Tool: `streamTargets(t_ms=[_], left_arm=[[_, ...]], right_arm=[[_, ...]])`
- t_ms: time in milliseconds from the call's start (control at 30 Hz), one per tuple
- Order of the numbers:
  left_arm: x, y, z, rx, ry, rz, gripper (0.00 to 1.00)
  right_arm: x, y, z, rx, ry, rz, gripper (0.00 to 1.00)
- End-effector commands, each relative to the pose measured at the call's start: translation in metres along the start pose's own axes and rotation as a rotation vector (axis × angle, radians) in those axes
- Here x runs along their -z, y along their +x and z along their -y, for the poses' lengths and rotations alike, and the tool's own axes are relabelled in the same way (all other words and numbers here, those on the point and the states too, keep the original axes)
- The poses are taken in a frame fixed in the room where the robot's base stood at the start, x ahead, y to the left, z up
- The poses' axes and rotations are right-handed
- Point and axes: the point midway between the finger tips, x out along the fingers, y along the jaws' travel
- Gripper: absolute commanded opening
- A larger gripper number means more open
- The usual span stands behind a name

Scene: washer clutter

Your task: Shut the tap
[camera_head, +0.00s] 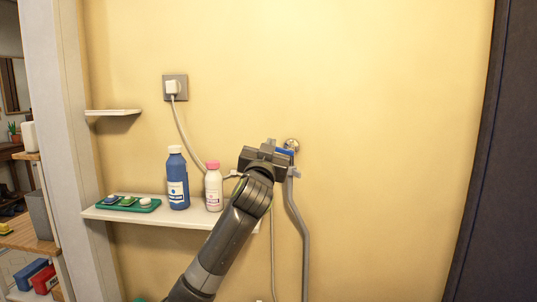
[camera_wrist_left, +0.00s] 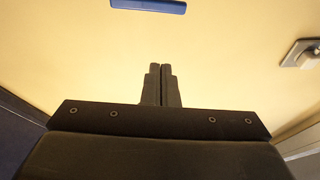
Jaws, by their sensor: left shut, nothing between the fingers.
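The tap (camera_head: 292,146) is on the yellow wall, with a round metal fitting and a blue handle (camera_head: 286,153). My left gripper (camera_head: 271,143) is just left of it in the head view and hides part of the tap. In the left wrist view the blue handle (camera_wrist_left: 147,5) shows as a bar at the top edge, partly cut off. There the fingers of my left gripper (camera_wrist_left: 162,68) are shut together and empty, with a gap in the picture between fingertips and handle. I cannot tell the depth between them. My right gripper is not in view.
A grey hose (camera_head: 303,230) hangs below the tap. Left of my arm, a white shelf (camera_head: 168,217) holds a blue bottle (camera_head: 177,180), a pink-capped bottle (camera_head: 213,188) and a green tray (camera_head: 125,207). A plugged socket (camera_head: 174,87) is above. The wall to the right is clear.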

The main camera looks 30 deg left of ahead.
Motion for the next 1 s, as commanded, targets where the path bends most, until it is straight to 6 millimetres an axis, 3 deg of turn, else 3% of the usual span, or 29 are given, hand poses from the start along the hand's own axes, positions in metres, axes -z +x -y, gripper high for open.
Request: streamTargets(t_ms=[233, 833, 933, 1000], left_arm=[[0.000, -0.019, 0.000, 0.000, 0.001, 0.000, 0.00], [-0.001, -0.020, 0.000, 0.000, 0.000, 0.001, 0.00], [-0.012, -0.024, -0.003, -0.008, 0.004, 0.023, 0.00], [-0.033, -0.034, -0.010, -0.023, 0.009, 0.064, 0.00]], right_arm=[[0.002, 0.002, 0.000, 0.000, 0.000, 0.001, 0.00], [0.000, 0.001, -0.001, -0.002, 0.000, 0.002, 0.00], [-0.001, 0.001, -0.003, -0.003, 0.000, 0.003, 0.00], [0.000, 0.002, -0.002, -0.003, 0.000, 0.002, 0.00]])
